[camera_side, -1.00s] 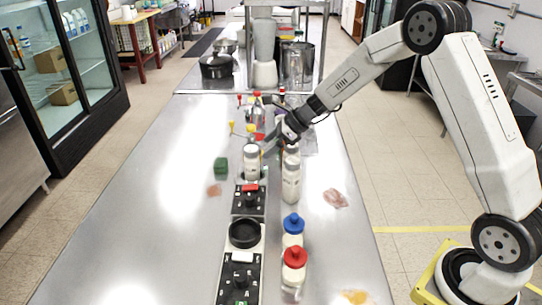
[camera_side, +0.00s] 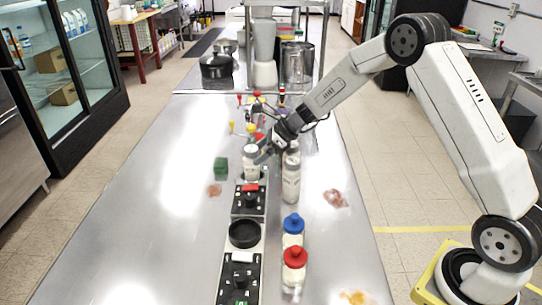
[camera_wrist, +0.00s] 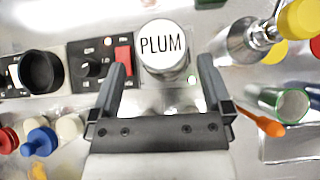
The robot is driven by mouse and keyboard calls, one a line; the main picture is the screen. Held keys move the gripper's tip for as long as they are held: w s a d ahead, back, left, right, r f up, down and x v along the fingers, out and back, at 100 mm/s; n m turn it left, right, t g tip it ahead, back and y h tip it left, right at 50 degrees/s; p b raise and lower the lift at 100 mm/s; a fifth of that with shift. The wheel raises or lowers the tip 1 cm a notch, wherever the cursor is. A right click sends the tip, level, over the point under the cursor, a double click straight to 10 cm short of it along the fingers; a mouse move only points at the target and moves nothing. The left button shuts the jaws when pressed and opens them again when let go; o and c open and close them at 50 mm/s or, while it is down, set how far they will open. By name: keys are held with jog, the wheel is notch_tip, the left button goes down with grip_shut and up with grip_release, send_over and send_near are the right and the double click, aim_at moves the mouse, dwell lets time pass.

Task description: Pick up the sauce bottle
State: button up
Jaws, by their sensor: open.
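A white-capped bottle marked PLUM (camera_wrist: 161,45) stands upright, and its cap faces the wrist camera. In the side view this bottle (camera_side: 251,163) stands at the far end of the row of black panels. My gripper (camera_side: 264,152) is beside its top, on the right. In the wrist view my gripper (camera_wrist: 163,68) is open, with one finger on each side of the bottle's near edge, and nothing is gripped. A second white bottle (camera_side: 291,182), a blue-capped bottle (camera_side: 293,230) and a red-capped bottle (camera_side: 294,270) stand to the right.
A black panel with a red switch (camera_wrist: 100,65) lies next to the marked bottle. A metal dispenser with a yellow top (camera_wrist: 240,45) and a green-rimmed glass (camera_wrist: 280,104) stand to its right. A green block (camera_side: 221,168) sits on the left. The left counter is mostly clear.

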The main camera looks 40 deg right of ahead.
aim_at(251, 158)
jog(key=shift+x, duration=2.1)
jog(key=shift+d, duration=0.15)
jog(key=shift+w, duration=0.1)
grip_shut()
